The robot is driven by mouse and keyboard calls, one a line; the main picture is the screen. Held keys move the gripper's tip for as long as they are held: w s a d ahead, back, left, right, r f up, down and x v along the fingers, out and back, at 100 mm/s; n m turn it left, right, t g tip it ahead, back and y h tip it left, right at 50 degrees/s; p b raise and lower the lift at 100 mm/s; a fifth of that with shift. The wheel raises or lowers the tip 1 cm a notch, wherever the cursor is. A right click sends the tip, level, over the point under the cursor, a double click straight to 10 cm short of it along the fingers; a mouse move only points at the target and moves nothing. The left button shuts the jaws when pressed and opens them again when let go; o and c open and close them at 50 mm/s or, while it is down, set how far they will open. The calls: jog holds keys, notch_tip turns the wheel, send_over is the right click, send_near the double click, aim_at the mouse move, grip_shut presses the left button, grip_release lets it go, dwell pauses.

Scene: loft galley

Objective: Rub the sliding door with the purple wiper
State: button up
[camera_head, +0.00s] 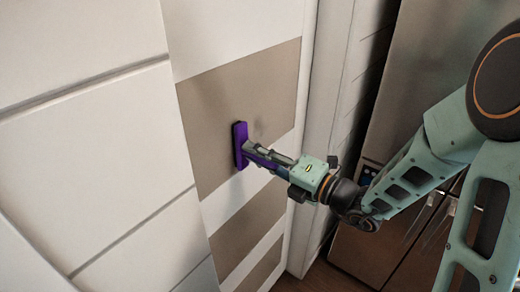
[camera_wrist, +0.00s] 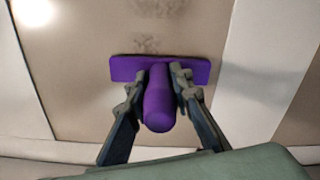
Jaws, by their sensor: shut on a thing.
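The purple wiper (camera_head: 240,143) has a flat bar-shaped head and a round handle; it also shows in the wrist view (camera_wrist: 158,105). My gripper (camera_head: 268,157) is shut on the handle, with one finger on each side of it in the wrist view (camera_wrist: 160,90). The wiper's head is at the sliding door (camera_head: 205,110), against or very close to a brown panel; I cannot tell if it touches. The door has white and brown bands. Dark smudges (camera_wrist: 147,43) show on the brown panel just beyond the head in the wrist view.
White panelled wall or cabinet fronts (camera_head: 85,130) stand left of the door. A pale frame (camera_head: 325,110) runs along the door's right side. A brown metallic cabinet or fridge (camera_head: 425,80) stands at the right, behind my arm. Dark wooden floor (camera_head: 320,280) shows below.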

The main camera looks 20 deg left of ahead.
jog(key=shift+r+p, duration=0.5)
jog(key=shift+r, duration=0.1)
jog(key=shift+w+d+r, duration=0.1)
jog(key=shift+w+d, duration=0.1)
jog(key=shift+w, duration=0.25)
jog(key=w+d+p, duration=0.2)
jog(key=w+d, duration=0.3)
jog(key=w, duration=0.6)
jog(key=shift+w+f, duration=0.2)
jog(key=shift+w, duration=0.2)
jog(key=shift+v, duration=2.95)
